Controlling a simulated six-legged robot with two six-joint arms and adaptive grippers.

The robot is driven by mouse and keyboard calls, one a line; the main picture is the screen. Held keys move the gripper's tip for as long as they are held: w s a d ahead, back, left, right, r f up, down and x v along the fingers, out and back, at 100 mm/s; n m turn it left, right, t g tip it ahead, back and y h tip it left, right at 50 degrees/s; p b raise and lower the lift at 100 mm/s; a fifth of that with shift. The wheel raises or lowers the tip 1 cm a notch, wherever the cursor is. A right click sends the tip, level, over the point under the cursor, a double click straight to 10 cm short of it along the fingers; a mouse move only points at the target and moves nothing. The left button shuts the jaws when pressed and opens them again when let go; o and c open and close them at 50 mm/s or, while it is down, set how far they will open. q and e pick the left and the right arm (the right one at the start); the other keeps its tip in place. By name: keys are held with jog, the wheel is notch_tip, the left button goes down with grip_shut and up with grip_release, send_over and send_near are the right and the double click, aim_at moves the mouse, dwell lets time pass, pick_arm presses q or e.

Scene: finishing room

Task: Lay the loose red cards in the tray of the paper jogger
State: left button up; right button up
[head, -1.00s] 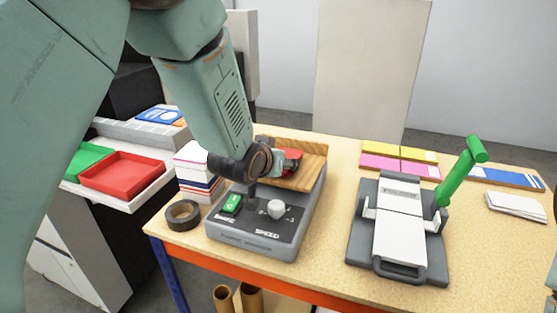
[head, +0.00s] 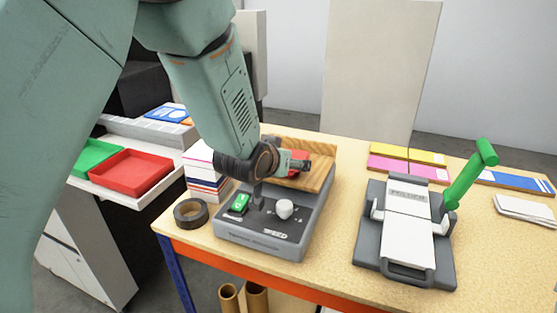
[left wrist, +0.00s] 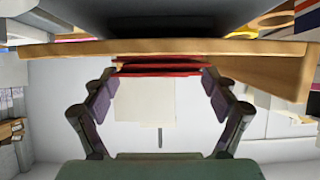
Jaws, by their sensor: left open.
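The paper jogger (head: 263,239) is a grey machine with a green switch and a white knob, near the left end of the table. Its wooden tray (head: 318,174) is tilted at the back. The red cards (head: 297,155) are in the tray, mostly hidden behind my left gripper (head: 300,165). In the left wrist view the red cards (left wrist: 160,68) lie as a thin stack against the wooden tray (left wrist: 230,47). My right gripper is out of view.
A grey press with a green lever (head: 470,175) stands to the right. A tape roll (head: 190,213) and a stack of paper (head: 205,183) are left of the jogger. Coloured card stacks (head: 410,155) lie behind. The red tray (head: 130,174) is on a side shelf.

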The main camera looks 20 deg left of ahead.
pick_arm(q)
jog(key=v, duration=1.1)
jog(key=shift+r, duration=0.15)
jog(key=shift+s, duration=0.2)
jog(key=x, duration=1.1)
jog(key=shift+w+d, duration=0.1)
jog(key=shift+w, duration=0.05)
jog(key=shift+w+f, duration=0.25)
jog(key=shift+f, duration=0.05)
jog(key=shift+w+r, duration=0.2)
jog(key=shift+w, duration=0.05)
